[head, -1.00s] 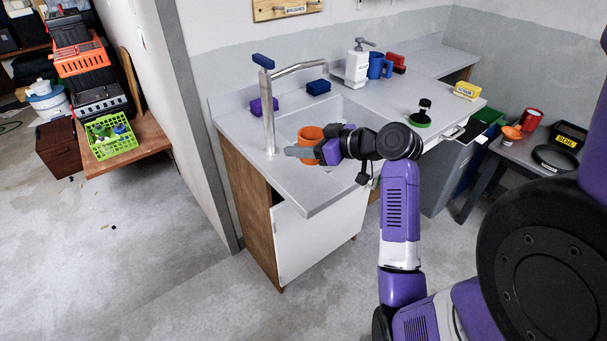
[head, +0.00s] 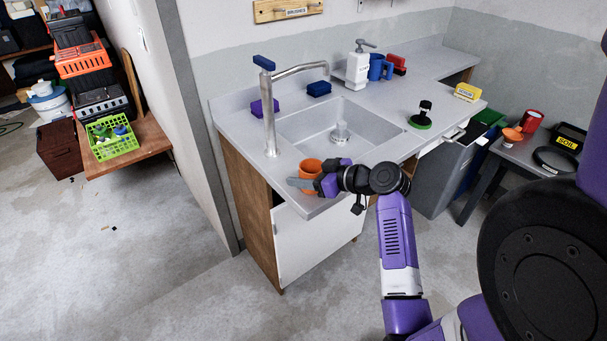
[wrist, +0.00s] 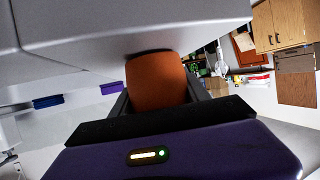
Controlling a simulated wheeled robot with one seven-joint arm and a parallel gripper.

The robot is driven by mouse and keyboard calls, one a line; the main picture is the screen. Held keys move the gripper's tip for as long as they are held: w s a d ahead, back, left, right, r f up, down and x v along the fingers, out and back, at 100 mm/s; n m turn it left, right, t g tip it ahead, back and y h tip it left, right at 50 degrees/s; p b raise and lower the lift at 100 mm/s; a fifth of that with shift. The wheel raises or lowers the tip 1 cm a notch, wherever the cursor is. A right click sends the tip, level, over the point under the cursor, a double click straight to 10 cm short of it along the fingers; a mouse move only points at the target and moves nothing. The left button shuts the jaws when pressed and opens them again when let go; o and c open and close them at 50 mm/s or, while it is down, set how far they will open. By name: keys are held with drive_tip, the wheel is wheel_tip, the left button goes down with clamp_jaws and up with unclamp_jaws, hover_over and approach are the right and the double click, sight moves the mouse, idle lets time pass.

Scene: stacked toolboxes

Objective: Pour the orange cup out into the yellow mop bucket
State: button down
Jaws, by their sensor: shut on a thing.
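The orange cup (head: 311,166) is in my gripper (head: 306,184) and looks upright, at the front-left corner of the sink counter. I cannot tell whether it touches the counter. In the wrist view the orange cup (wrist: 157,80) sits between the two dark fingers of my gripper (wrist: 160,98), which is shut on it. The cup's contents cannot be made out. No yellow mop bucket can be made out in either view.
The sink basin (head: 310,130) and its tall tap (head: 269,115) are behind the cup. A soap bottle (head: 357,68), blue mug (head: 378,67) and black-and-green brush (head: 422,116) stand on the counter (head: 235,125). Open floor (head: 150,270) lies left of the cabinet.

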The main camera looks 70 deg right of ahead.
drive_tip(key=shift+f, duration=0.15)
drive_tip(key=c, duration=0.5)
unclamp_jaws()
drive_tip(key=v, duration=0.4)
drive_tip(key=b+v, duration=0.1)
drive_tip(key=v, duration=0.2)
drive_tip(key=shift+s+a, duration=0.1)
drive_tip(key=shift+s, duration=0.3)
